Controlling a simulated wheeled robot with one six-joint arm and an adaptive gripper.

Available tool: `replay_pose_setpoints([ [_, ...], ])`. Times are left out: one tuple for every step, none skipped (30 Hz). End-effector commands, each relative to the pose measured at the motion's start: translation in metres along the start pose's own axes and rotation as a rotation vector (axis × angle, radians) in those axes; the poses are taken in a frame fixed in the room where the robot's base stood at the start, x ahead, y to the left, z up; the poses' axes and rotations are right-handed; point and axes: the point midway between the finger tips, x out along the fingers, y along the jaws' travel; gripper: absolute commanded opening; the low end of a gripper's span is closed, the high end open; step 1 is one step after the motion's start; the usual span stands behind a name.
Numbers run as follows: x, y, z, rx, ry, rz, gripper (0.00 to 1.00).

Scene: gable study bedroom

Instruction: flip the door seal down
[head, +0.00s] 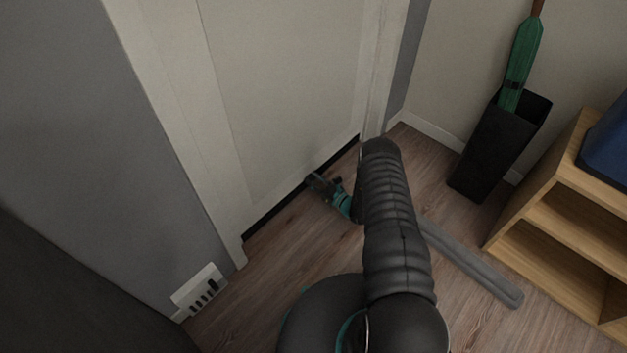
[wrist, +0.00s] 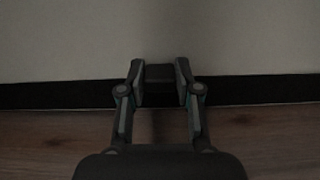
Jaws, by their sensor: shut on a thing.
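The door seal (head: 274,214) is a black strip along the bottom edge of the pale door (head: 285,90). In the wrist view the seal (wrist: 60,95) runs across the picture just above the wooden floor. My gripper (head: 314,181) is low at the door, around the middle of the strip. In the wrist view my gripper (wrist: 160,72) has its two fingers on either side of a dark block that rises above the strip, and it is shut on this part of the seal. In the head view my arm hides part of the floor by the door.
A long grey bar (head: 475,268) lies on the floor at right. A black stand (head: 490,150) with a green umbrella (head: 522,60) is in the corner. A wooden shelf (head: 550,225) stands at right. A white slotted box (head: 200,290) is by the left wall.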

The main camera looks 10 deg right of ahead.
Motion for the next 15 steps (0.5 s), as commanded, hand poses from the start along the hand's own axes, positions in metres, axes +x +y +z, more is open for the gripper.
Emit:
replay_pose_setpoints([
  [0.0004,0.0000,-0.0110,-0.001,0.000,0.001,0.00],
  [0.0005,-0.0001,-0.0127,-0.001,0.000,0.001,0.00],
  [0.0005,-0.0002,-0.0139,-0.001,0.000,0.001,0.00],
  [0.0005,-0.0002,-0.0142,-0.001,0.000,0.001,0.00],
  [0.0005,-0.0002,-0.0141,-0.001,0.001,0.000,0.00],
  [0.0003,-0.0001,-0.0138,-0.001,0.001,0.000,0.00],
  [0.0002,-0.0001,-0.0134,-0.001,0.002,0.000,0.00],
  [0.0000,0.0000,-0.0133,0.000,0.003,0.000,0.00],
  [-0.0002,0.0001,-0.0136,0.000,0.004,-0.001,0.00],
  [-0.0003,0.0002,-0.0139,0.001,0.004,-0.001,0.00],
  [-0.0009,-0.0003,-0.0141,0.001,0.005,-0.002,0.00],
  [-0.0013,-0.0005,-0.0144,0.001,0.005,-0.002,0.00],
  [-0.0015,-0.0006,-0.0146,0.001,0.006,-0.003,0.35],
  [-0.0016,-0.0007,-0.0147,0.002,0.006,-0.003,0.43],
  [-0.0016,-0.0007,-0.0147,0.002,0.005,-0.003,0.53],
])
